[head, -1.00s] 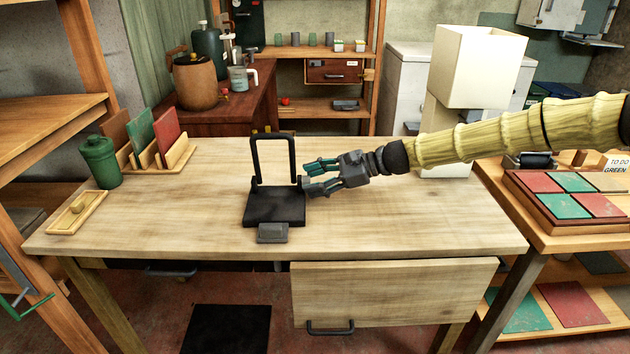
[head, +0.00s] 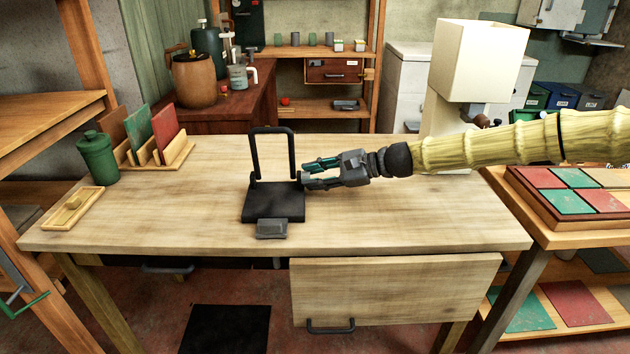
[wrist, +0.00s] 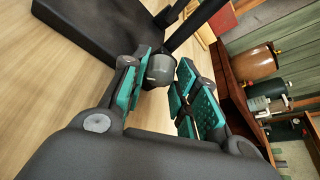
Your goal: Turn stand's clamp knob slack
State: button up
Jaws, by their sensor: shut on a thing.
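The black stand (head: 273,205) sits on the wooden table, with an upright open frame (head: 272,153) rising from its flat base. Its dark grey clamp knob (wrist: 160,69) is at the frame's right side, low down. In the head view my gripper (head: 308,174) reaches in from the right at the knob and largely hides it. In the wrist view my gripper (wrist: 164,75) has its teal-padded fingers on either side of the knob, shut on it. The stand's base (wrist: 103,35) and an upright also show there.
On the table's left are a green jar (head: 98,158), a rack of coloured boards (head: 160,150) and a small wooden tray (head: 76,211). A white lamp-like block (head: 478,60) stands at the back right. The table's front and right side are clear.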

dwell(0.3)
jog(key=o, duration=1)
jog(key=v, duration=1.2)
jog(key=shift+f, duration=0.15)
